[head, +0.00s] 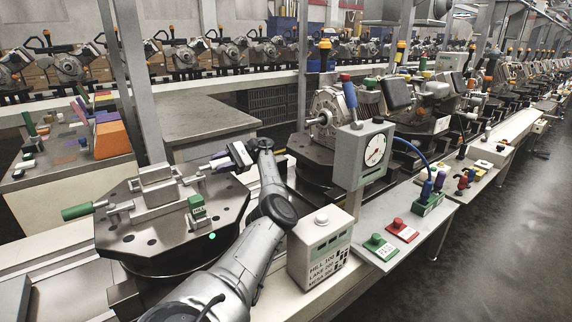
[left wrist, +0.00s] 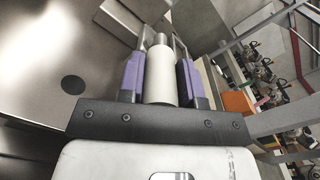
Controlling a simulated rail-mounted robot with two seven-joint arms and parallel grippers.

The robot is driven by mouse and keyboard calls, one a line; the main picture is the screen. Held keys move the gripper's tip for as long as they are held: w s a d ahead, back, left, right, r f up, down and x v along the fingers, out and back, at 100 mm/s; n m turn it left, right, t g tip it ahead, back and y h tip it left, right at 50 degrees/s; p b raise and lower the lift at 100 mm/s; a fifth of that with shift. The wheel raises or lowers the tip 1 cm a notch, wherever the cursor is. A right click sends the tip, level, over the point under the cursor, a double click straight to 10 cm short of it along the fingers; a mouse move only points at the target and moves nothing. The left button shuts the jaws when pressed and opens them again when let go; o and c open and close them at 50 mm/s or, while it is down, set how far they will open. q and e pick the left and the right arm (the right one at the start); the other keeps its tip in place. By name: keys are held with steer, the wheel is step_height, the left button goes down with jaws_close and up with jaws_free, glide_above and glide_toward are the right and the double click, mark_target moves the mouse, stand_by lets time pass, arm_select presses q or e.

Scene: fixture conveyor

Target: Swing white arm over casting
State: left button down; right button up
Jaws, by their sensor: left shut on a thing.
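My left gripper (head: 238,155), with purple fingers, is at the right end of the fixture on the dark round-cornered plate (head: 222,212). In the left wrist view the gripper (left wrist: 161,82) is shut on a white cylindrical arm end (left wrist: 160,84), one finger on each side. In the head view the white arm (head: 219,163) is small and partly hidden by the fingers. A grey metal block (head: 157,190), perhaps the casting, sits in the middle of the fixture. A green handle (head: 77,212) sticks out at the left. My right gripper is not in view.
A gauge box (head: 362,155) and a white labelled box (head: 320,250) stand right of my arm. A post (head: 138,80) rises behind the plate. An orange bin (head: 112,139) is on the left bench. Another fixture with a round grey part (head: 327,108) stands behind.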

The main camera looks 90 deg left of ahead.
arm_select(q)
steer(key=shift+f, duration=0.15)
steer(key=c, duration=1.2)
jaws_free()
steer(key=shift+c, duration=0.2)
steer(key=o, duration=0.4)
steer(key=shift+s, duration=0.15)
steer(key=shift+o, duration=0.2)
steer(key=shift+r, duration=0.2)
steer(key=r+p, duration=0.1)
steer(key=r, duration=0.1)
steer(key=r+p, duration=0.2)
steer(key=shift+w+d+r, duration=0.15)
steer(key=shift+w+r, duration=0.05)
steer(key=shift+r, duration=0.15)
steer(key=w+d+r+p, duration=0.3)
steer(key=w+d+r, duration=0.2)
steer(key=w, duration=0.4)
steer(key=shift+w+d+r+p, duration=0.35)
steer(key=shift+d+r, duration=0.05)
steer(key=shift+r, duration=0.15)
